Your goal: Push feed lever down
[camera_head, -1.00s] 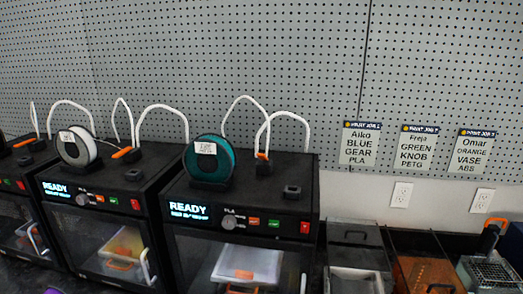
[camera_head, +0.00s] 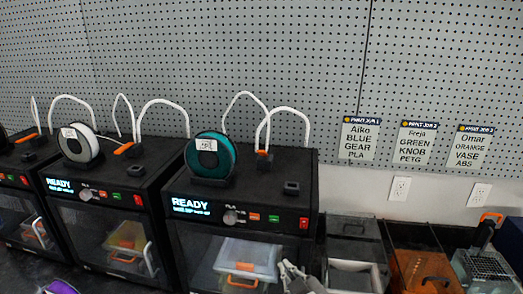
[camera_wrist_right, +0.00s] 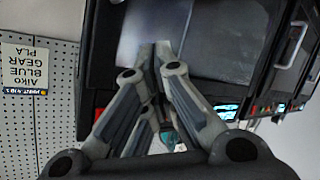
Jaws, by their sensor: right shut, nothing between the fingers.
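Small orange levers show on top of the black printers, at the feet of the white tubes. One orange lever (camera_head: 263,153) is on the right printer (camera_head: 290,175), another orange lever (camera_head: 124,148) is on the middle printer (camera_head: 150,172), and a third orange lever (camera_head: 27,138) is farther left. I cannot tell which one is the feed lever. My right gripper (camera_head: 285,268) is low in front of the right printer's door, below and apart from its lever. In the right wrist view the gripper (camera_wrist_right: 155,46) is shut and empty. My left gripper is not in view.
A teal spool (camera_head: 209,158) stands on the right printer and a white spool (camera_head: 79,145) on the middle one. Open bins (camera_head: 353,228) stand right of the printers. A purple object (camera_head: 61,287) is at the lower left. Air above the printers is free except for the tubes.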

